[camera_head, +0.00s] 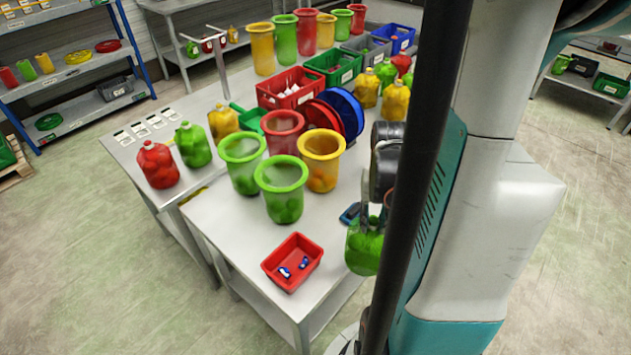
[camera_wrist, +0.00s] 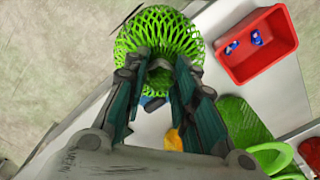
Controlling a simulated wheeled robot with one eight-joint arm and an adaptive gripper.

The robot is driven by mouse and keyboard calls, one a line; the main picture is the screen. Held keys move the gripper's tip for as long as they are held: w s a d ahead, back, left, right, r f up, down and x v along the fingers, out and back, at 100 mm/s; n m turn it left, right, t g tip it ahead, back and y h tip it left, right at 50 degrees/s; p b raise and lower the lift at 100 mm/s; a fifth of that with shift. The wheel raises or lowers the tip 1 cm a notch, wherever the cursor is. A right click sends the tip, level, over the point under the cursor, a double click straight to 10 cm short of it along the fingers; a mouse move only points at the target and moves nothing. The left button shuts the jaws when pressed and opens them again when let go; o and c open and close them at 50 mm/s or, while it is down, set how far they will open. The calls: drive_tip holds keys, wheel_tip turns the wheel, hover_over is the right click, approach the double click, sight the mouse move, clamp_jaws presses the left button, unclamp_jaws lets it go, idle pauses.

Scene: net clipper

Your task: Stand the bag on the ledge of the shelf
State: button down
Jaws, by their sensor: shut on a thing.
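The bag is a green net bag with green contents (camera_head: 362,247), held near the table's front right edge. In the wrist view its green mesh (camera_wrist: 152,32) flares out beyond the fingertips. My gripper (camera_head: 376,208) is shut on its upper part, and the bag hangs below it in the head view. A dark pole and my arm hide part of the gripper and bag. In the wrist view my gripper's two dark fingers (camera_wrist: 161,72) close in around the bag's neck. A shelf rack with blue posts (camera_head: 70,50) stands at the far left; which ledge is meant I cannot tell.
A red tray with blue clips (camera_head: 292,262) lies near the table's front corner. Red, green and yellow bags (camera_head: 158,165) stand at the table's left. The front left of the tabletop (camera_head: 225,220) is bare.

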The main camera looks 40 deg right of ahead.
drive_tip(key=w+a+f+b, duration=0.1)
drive_tip(key=w, duration=0.8)
drive_tip(key=w+a+f, duration=0.1)
drive_tip(key=w+f, duration=0.1)
drive_tip(key=w, duration=0.6)
drive_tip(key=shift+w+a+f+b, duration=0.25)
drive_tip(key=shift+w+b, duration=0.1)
drive_tip(key=shift+b, duration=0.05)
drive_tip(key=shift+f, duration=0.15)
drive_tip(key=c, duration=1.3)
unclamp_jaws()
